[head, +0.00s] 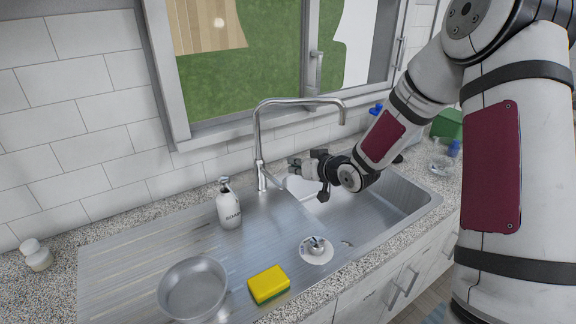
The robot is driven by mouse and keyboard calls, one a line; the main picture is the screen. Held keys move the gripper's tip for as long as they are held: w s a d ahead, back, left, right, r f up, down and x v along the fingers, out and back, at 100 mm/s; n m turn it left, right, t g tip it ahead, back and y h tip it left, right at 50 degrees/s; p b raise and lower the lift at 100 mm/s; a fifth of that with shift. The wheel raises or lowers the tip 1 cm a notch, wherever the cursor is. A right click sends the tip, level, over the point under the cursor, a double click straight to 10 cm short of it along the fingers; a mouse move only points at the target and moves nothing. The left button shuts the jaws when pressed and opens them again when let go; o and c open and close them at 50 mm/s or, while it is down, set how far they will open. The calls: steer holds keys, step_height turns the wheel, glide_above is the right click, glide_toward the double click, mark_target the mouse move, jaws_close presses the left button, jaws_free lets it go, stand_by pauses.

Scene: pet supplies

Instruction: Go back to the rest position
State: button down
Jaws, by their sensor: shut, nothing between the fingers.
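My gripper (305,167) is at the end of my arm, which reaches in from the right. It is held above the sink basin (385,207), close to the base of the chrome faucet (258,150). The gripper is shut and nothing shows between its fingers. Part of the basin's back edge is hidden behind the gripper and arm.
A soap bottle (229,207), a metal bowl (193,289), a yellow-green sponge (268,284) and a small metal piece on a white disc (316,248) stand on or by the steel drainboard (120,250). A clear glass (441,163) and a green box (447,124) are at right.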

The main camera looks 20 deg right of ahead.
steer(key=s+d+r+g+h, duration=0.35)
steer(key=s+r+h, duration=0.25)
steer(key=s+r, duration=0.9)
steer(key=s+a+r+m+g, duration=0.1)
steer(key=s+a, duration=0.1)
steer(key=s, duration=1)
steer(key=s+a+r+g+y, duration=0.1)
steer(key=s+a+r+g, duration=0.1)
steer(key=s, duration=1)
steer(key=shift+a+m, duration=0.25)
steer(key=shift+m, duration=0.15)
steer(key=c, duration=2.3)
jaws_free()
